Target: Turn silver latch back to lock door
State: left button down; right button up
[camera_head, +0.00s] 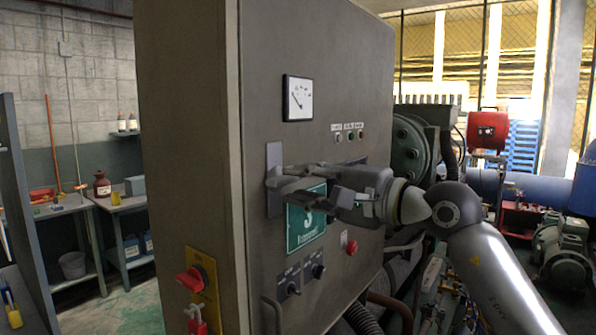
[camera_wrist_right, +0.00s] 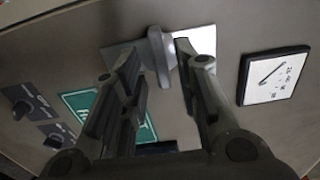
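The silver latch (camera_wrist_right: 160,55) is a small grey handle on a bright metal plate (camera_head: 274,155) near the left edge of the grey cabinet door (camera_head: 340,60). In the head view my right gripper reaches in from the right and mostly covers the handle. My right gripper (camera_wrist_right: 158,82) is open, with one finger on each side of the handle in the wrist view. I cannot tell whether either finger touches it. The door looks flush with the cabinet, though a small gap could not be made out. My left gripper is not in view.
On the door are a dial gauge (camera_head: 298,98), a green sign (camera_head: 306,222) behind the gripper, black knobs (camera_head: 318,271) and a red button (camera_head: 351,247). A red rotary switch (camera_head: 190,279) sits on the cabinet's left side. Machinery and pipes crowd the right.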

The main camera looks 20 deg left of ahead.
jog(key=shift+w+a+r+p, duration=0.2)
jog(key=shift+a+p, duration=0.15)
jog(key=shift+a, duration=0.3)
jog(key=shift+f, duration=0.2)
jog(key=shift+c, duration=0.7)
grip_shut()
jog(key=shift+d+m+b, duration=0.1)
jog(key=shift+m+b, duration=0.3)
jog(key=shift+m, duration=2.4)
jog(key=m, duration=0.3)
jog(key=shift+m, duration=0.3)
